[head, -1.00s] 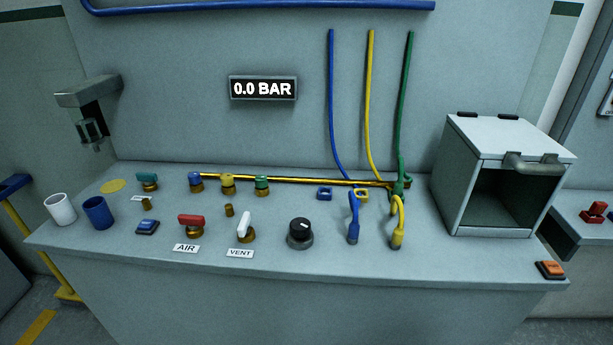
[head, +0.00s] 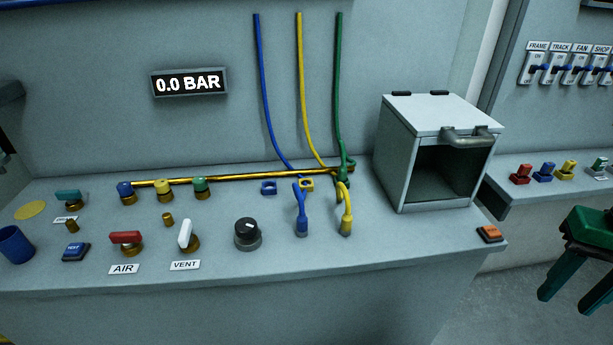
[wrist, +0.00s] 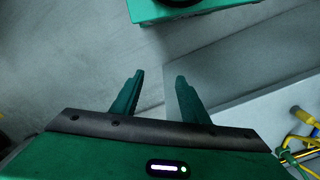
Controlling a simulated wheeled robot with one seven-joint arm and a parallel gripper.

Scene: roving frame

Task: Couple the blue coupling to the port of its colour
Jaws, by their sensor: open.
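The blue coupling (head: 301,224) stands upright on the bench on the end of a blue hose, left of the yellow coupling (head: 345,224). The blue port (head: 125,190) is the leftmost of a row on the bench, beside a yellow port (head: 163,189) and a green port (head: 200,187). My gripper (head: 567,299) is at the right edge of the head view, off the bench and well right of the blue coupling. Its fingers point down, apart and empty. The wrist view shows the open fingers (wrist: 159,76) over floor, beside the bench edge.
An open-fronted grey box (head: 440,108) stands at the bench's right, between my gripper and the couplings. An orange button (head: 489,234) sits at the front right corner. A red AIR valve (head: 126,240), a white VENT valve (head: 186,235) and a black knob (head: 247,233) line the front.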

